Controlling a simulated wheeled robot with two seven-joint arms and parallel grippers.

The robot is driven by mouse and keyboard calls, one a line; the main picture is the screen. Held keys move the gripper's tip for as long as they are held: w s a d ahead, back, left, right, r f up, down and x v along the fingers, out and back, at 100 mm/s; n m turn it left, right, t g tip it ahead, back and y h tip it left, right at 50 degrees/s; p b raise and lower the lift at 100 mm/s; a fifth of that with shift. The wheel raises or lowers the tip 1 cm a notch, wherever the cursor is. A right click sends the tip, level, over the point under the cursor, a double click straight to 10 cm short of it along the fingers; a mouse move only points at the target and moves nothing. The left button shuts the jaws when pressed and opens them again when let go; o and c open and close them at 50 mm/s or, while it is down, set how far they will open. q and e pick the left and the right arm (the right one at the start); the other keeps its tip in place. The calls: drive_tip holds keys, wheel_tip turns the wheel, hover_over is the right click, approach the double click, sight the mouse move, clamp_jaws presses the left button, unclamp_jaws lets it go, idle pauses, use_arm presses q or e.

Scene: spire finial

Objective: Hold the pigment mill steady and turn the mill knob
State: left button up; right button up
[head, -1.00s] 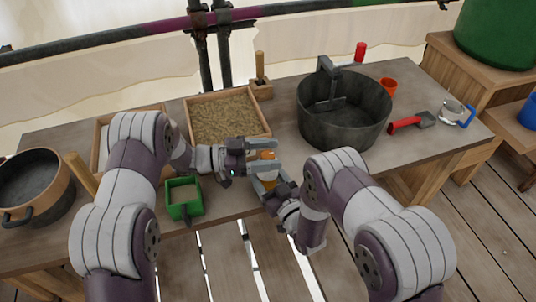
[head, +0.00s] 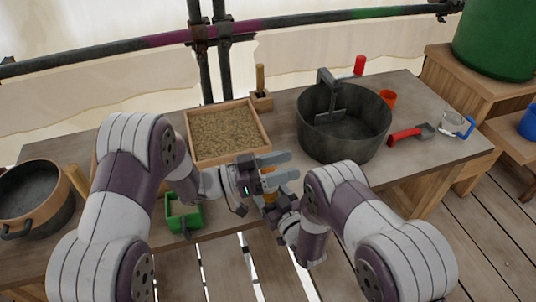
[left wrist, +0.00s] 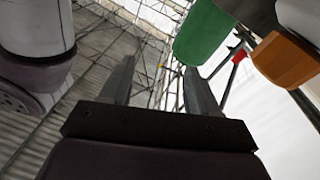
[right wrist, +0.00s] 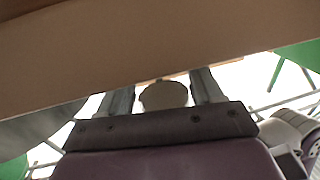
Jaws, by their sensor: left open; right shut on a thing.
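The pigment mill is a small orange and tan thing (head: 268,197) at the table's front edge, mostly hidden by my grippers. My right gripper (head: 272,200) is shut on it from the front right. In the right wrist view a round pale part of it (right wrist: 164,96) sits between the fingers. My left gripper (head: 285,167) is open just above and over the mill's top, fingers pointing right. An orange patch shows beside its fingers; I cannot tell the knob's outline. In the left wrist view the space between the fingers (left wrist: 150,90) is empty.
A grain-filled wooden tray (head: 228,158), a dark pot with a crank (head: 340,138), a small green box (head: 184,222) and a red-handled scoop (head: 405,135) stand around. A wooden-rimmed pan (head: 35,190) is at left.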

use_arm(q)
drive_tip(key=s+a+f+n+t+y, duration=0.35)
drive_tip(key=f+n+t, duration=0.2)
drive_tip(key=t, duration=0.25)
drive_tip(key=n+t+y, duration=0.1)
drive_tip(key=t+y, duration=0.2)
drive_tip(key=y, duration=0.3)
approach(264, 172)
drive_tip(key=x, duration=1.1)
drive_tip(key=shift+d, duration=0.1)
drive_tip(key=shift+w+d+r, duration=0.1)
drive_tip(key=shift+w, duration=0.25)
drive_tip(key=shift+c, duration=0.2)
drive_tip(key=c, duration=0.9)
